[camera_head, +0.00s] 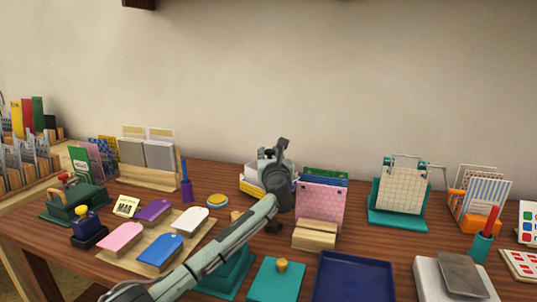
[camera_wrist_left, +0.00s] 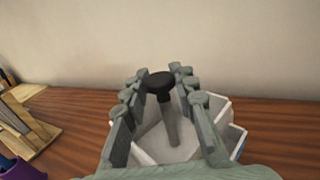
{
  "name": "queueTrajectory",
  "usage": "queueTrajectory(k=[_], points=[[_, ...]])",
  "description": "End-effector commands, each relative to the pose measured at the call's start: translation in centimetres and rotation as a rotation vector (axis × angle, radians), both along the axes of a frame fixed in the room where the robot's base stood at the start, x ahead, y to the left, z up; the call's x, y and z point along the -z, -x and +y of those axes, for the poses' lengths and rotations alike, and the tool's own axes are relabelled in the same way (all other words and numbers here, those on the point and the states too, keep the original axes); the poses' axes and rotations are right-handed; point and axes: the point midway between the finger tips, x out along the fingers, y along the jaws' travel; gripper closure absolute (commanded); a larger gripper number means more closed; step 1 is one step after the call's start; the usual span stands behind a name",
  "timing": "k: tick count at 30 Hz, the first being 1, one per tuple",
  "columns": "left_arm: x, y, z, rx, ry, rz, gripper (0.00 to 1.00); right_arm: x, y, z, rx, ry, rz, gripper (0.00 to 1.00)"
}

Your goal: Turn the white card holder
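The white card holder (camera_wrist_left: 170,148) fills the space below and between my left fingers in the left wrist view. A grey stem with a round black knob rises from its middle. In the head view a white part (camera_head: 251,172) shows beside my left gripper, which hides most of it. My left gripper (camera_wrist_left: 163,105) is open, with its fingers on both sides of the stem and knob and gaps showing on each side. It also shows in the head view (camera_head: 273,165), at the back middle of the table. My right gripper is not in view.
A pink card box (camera_head: 319,205) stands close to the right of my left gripper. A purple pen cup (camera_head: 186,191) and a yellow-blue round pad (camera_head: 217,201) are to its left. Wooden tray (camera_head: 190,244) with coloured tags and blue tray (camera_head: 352,278) lie in front.

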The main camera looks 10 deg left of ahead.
Motion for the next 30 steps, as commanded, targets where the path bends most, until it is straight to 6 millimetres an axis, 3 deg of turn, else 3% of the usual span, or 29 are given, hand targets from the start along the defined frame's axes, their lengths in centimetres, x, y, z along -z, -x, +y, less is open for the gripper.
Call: queueTrajectory(k=[5, 14, 17, 30], points=[[0.1, 0.0, 0.0, 0.000, 0.000, 0.001, 0.52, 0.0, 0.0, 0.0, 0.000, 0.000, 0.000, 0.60], [-0.3, 0.0, 0.0, 0.002, 0.002, -0.001, 0.52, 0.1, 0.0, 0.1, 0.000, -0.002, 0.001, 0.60], [-1.3, 0.0, 0.0, 0.002, 0.002, -0.004, 0.52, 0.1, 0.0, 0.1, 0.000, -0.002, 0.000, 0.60], [-8.9, 0.0, 0.1, 0.001, 0.002, -0.001, 0.52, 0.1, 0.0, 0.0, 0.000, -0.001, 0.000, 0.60]])
